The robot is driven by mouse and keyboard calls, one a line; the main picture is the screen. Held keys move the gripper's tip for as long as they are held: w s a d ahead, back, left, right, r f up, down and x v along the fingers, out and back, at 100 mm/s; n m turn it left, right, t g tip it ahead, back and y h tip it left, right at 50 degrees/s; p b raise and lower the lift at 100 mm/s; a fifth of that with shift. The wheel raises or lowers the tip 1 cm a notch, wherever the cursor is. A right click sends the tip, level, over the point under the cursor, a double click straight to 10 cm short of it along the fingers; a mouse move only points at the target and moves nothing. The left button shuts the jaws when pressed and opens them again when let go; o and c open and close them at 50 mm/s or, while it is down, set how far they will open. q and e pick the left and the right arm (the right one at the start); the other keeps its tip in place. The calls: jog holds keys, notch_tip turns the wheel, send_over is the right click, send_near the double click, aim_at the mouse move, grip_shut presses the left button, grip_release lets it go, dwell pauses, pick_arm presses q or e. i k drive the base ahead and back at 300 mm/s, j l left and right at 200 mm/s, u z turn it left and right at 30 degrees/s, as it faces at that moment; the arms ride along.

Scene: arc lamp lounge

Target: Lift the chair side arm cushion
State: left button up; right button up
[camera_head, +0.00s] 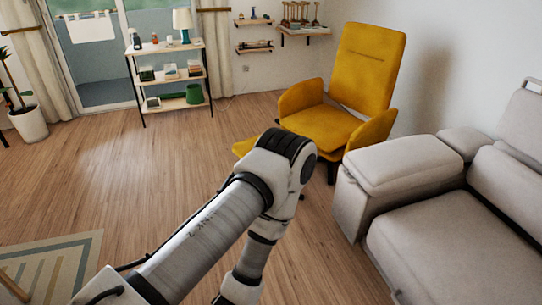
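The grey sofa's arm cushion (402,163) on the side by the yellow chair is a thick, soft-edged pad. It lies flat on top of the sofa arm (350,205), right of centre. One of my arms comes in from the lower left, bends in the middle of the view and runs back down. Its elbow is left of the cushion with a gap between them. Neither of my grippers shows in this view.
A yellow armchair (372,66) with a yellow footrest (243,147) stands behind the sofa arm. The sofa seat (455,245) fills the lower right. A shelf unit (170,63) stands at the back left. The wooden floor (130,160) on the left is open, with a rug (60,265) at lower left.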

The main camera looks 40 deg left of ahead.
aim_at(387, 168)
jog(key=u, duration=0.55)
jog(key=i+j+z, duration=0.15)
jog(key=i, duration=0.4)
jog(key=i+j+z, duration=0.2)
jog(key=i, duration=0.35)
jog(key=i+j+z, duration=0.15)
jog(key=i, duration=0.4)
